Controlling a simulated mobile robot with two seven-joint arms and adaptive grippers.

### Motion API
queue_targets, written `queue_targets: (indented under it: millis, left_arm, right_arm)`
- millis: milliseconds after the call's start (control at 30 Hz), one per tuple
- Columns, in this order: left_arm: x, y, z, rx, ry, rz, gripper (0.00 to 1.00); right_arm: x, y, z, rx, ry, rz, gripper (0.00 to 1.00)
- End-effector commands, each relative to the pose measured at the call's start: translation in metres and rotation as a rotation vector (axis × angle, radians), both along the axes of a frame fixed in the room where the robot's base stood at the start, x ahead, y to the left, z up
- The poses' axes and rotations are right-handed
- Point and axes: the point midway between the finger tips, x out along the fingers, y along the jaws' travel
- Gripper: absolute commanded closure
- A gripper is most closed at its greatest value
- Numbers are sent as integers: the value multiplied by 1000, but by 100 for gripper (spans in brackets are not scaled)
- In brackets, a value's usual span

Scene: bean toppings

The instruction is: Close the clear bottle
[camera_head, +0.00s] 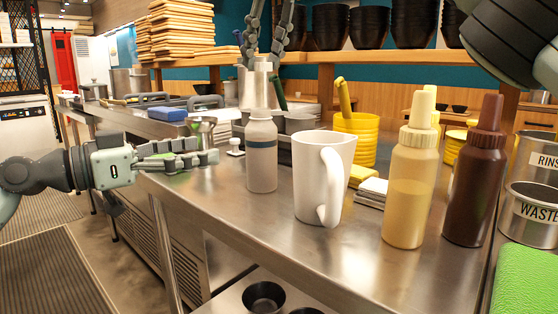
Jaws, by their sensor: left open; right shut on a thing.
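The clear bottle (262,158), pale with a grey band, stands upright on the steel counter. No tall nozzle shows on its top, unlike the yellow and brown bottles. My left gripper (214,152) is open at the counter's left edge, left of the bottle and apart from it. My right gripper (264,54) points down above and behind the bottle in the picture. Its fingers are around a small pale silvery piece (262,64); whether this is a cap or part of the metal container behind is hard to tell.
A white pitcher (312,180) stands just right of the clear bottle. Yellow (408,200) and brown (473,195) sauce bottles stand further right, near bins (530,215). A yellow bucket (357,138) and a small metal cup (202,128) are behind. Bare counter (225,205) lies front left.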

Motion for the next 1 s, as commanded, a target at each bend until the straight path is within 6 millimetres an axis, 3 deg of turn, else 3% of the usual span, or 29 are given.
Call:
queue_targets:
  millis: [133, 567, 1000]
  left_arm:
    - [1, 2, 8, -12, -7, -2, 22]
    - [4, -4, 9, -13, -8, -3, 22]
    - [43, -70, 9, -14, -8, -4, 22]
  right_arm:
    - [0, 2, 4, 0, 0, -28, 74]
    - [0, 2, 3, 0, 0, -27, 74]
    - [0, 2, 3, 0, 0, -26, 74]
